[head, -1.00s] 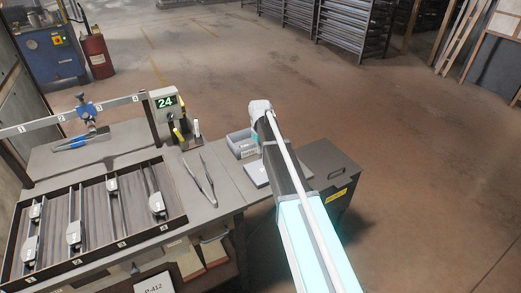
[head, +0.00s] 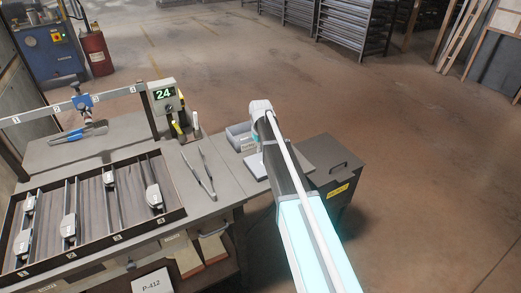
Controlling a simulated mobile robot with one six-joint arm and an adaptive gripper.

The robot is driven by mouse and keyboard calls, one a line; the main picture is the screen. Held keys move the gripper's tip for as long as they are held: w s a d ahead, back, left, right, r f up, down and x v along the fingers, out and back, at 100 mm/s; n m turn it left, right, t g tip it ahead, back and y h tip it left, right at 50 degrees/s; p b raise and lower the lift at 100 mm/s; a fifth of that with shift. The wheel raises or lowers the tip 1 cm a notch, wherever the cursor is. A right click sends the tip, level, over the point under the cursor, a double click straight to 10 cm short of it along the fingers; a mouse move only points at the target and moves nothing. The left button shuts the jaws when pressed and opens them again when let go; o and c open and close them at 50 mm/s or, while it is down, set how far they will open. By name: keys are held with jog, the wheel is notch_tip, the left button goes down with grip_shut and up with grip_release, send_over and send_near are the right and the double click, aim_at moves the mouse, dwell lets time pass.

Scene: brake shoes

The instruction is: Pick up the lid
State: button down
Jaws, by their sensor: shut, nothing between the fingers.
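A flat grey plate (head: 256,166) lies on the right part of the bench, just left of my arm. It may be the lid; I cannot tell for sure. A small light grey bin (head: 240,138) with a label stands behind it, partly covered by my arm. A dark box (head: 331,160) with a handle on top and a yellow label stands right of the bench; my arm covers its left part. My arm reaches forward over the bench's right end. My gripper is hidden behind the arm's far end, so its fingers do not show.
A divided tray (head: 117,237) with several brake shoes fills the left of the bench. Tongs (head: 200,172) lie between tray and plate. A display reading 24 (head: 165,95) and a numbered rail (head: 50,108) stand behind. The floor (head: 430,190) at right is clear.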

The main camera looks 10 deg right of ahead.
jog(key=s+d, duration=0.1)
jog(key=s, duration=0.4)
jog(key=s+d, duration=0.1)
jog(key=s, duration=0.2)
jog(key=shift+s+d, duration=0.3)
jog(key=shift+d, duration=0.05)
jog(key=shift+w+r, duration=0.1)
jog(key=shift+r, duration=0.05)
notch_tip(320, 180, up, 10)
jog(key=p, duration=1)
dwell(0.5)
jog(key=s+a+m, duration=0.2)
jog(key=s+m, duration=0.1)
jog(key=s, duration=1.7)
jog(key=shift+s+a+m, duration=0.25)
jog(key=shift+s+m, duration=0.05)
jog(key=shift+s, duration=0.05)
